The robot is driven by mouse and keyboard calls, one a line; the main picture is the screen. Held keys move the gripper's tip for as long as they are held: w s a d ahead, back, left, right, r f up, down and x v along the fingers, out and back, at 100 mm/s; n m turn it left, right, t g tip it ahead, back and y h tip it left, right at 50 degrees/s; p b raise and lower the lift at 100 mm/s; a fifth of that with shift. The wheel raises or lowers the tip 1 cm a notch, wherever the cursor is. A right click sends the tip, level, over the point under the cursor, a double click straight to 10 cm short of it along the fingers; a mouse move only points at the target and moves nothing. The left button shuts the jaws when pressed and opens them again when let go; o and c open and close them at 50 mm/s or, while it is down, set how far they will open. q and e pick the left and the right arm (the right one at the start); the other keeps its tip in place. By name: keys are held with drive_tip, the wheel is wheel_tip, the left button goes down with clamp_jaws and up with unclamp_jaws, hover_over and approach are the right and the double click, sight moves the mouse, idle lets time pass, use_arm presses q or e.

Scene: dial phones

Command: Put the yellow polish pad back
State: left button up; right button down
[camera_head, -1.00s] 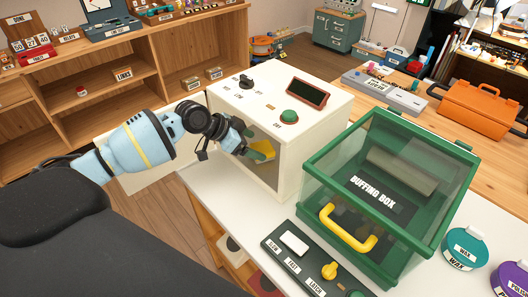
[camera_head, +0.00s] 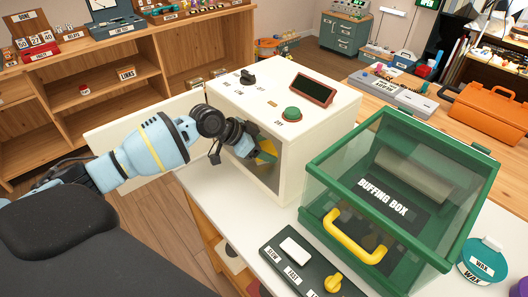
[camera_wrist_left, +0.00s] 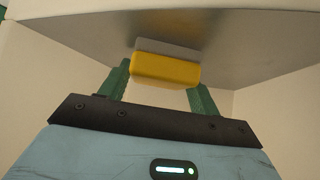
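The yellow polish pad (camera_wrist_left: 165,69) sits between the two green fingertips of my left gripper (camera_wrist_left: 162,85) in the left wrist view. The fingers reach its two ends and appear shut on it. In the head view my left gripper (camera_head: 262,150) is inside the open front of the cream machine (camera_head: 302,103). Only a small part of the pad (camera_head: 268,156) shows there. A grey metal surface (camera_wrist_left: 235,45) lies just beyond the pad; I cannot tell whether they touch. My right gripper is not in view.
The machine's pale door panel (camera_head: 115,138) stands open behind my left arm. The green buffing box (camera_head: 400,190) with a yellow handle is right of the machine. A dark switch panel (camera_head: 300,262) lies in front. A teal wax tin (camera_head: 484,262) is at the right.

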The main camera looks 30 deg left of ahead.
use_arm(q)
drive_tip(key=c, duration=0.7)
drive_tip(key=shift+r, duration=0.55)
drive_tip(key=shift+s+a+r, duration=0.15)
drive_tip(key=shift+s, duration=0.1)
drive_tip(key=s+a, duration=0.2)
drive_tip(key=s, duration=0.3)
drive_tip(key=s+a, duration=0.1)
drive_tip(key=s, duration=0.5)
drive_tip(key=s+a, duration=0.2)
drive_tip(key=s, duration=0.3)
drive_tip(key=shift+s+a, duration=0.25)
drive_tip(key=shift+a, duration=0.1)
